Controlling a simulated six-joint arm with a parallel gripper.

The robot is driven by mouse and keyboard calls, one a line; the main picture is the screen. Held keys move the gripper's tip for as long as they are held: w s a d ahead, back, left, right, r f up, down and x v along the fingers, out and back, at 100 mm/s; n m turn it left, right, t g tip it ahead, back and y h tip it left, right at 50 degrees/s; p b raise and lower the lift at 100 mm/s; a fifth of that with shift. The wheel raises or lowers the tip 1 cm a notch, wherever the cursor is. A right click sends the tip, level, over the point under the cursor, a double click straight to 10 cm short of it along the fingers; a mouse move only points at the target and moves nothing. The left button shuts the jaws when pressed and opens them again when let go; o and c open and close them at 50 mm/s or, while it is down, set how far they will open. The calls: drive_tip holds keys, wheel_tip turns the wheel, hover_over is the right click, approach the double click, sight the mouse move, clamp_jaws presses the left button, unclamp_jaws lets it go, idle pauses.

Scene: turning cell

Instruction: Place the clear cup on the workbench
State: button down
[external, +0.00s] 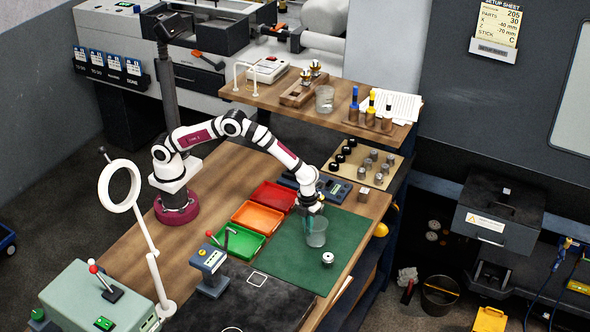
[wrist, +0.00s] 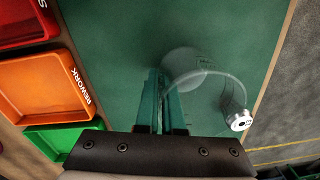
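The clear cup (external: 316,234) is upright on or just above the green mat of the wooden workbench (external: 200,262); any gap beneath it is hard to judge. It also shows in the wrist view (wrist: 208,82), its rim toward the camera. My gripper (external: 311,210) points down at the cup's rim. In the wrist view, its teal fingers (wrist: 164,98) are close together at the cup's left wall and appear shut on it. The exact contact is partly hidden.
A metal part (external: 327,259) stands on the mat (external: 275,262) near the cup. Red, orange (external: 257,217) and green trays lie left of it. Another clear cup (external: 324,99) is on the rear shelf. The mat's right side is mostly clear.

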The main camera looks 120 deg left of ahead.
wheel_tip(320, 180, up, 3)
drive_tip(key=s+d+r, duration=0.4)
drive_tip(key=d+r, duration=0.3)
drive_tip(key=d, duration=0.4)
drive_tip(key=s+r+n, duration=0.5)
drive_tip(key=r+n, duration=0.3)
drive_tip(key=n, duration=0.2)
drive_tip(key=s+r+n, duration=0.6)
drive_tip(key=r+n, duration=0.3)
drive_tip(key=n, duration=0.1)
drive_tip(key=w+d+f+m, duration=0.3)
drive_tip(key=w+f+m, duration=0.1)
drive_tip(key=f, duration=0.4)
drive_tip(key=w+d+f+m, duration=0.3)
drive_tip(key=w+f+m, duration=0.1)
drive_tip(key=f, duration=0.4)
hover_over(294, 247)
drive_tip(key=f, duration=0.7)
drive_tip(key=shift+s+d+f, duration=0.1)
drive_tip(key=shift+s+d, duration=0.1)
drive_tip(key=shift+d, duration=0.15)
drive_tip(key=shift+w+a+f, duration=0.1)
drive_tip(key=shift+f, duration=1)
drive_tip(key=shift+a+f, duration=0.1)
drive_tip(key=shift+f, duration=0.95)
drive_tip(key=shift+f, duration=0.1)
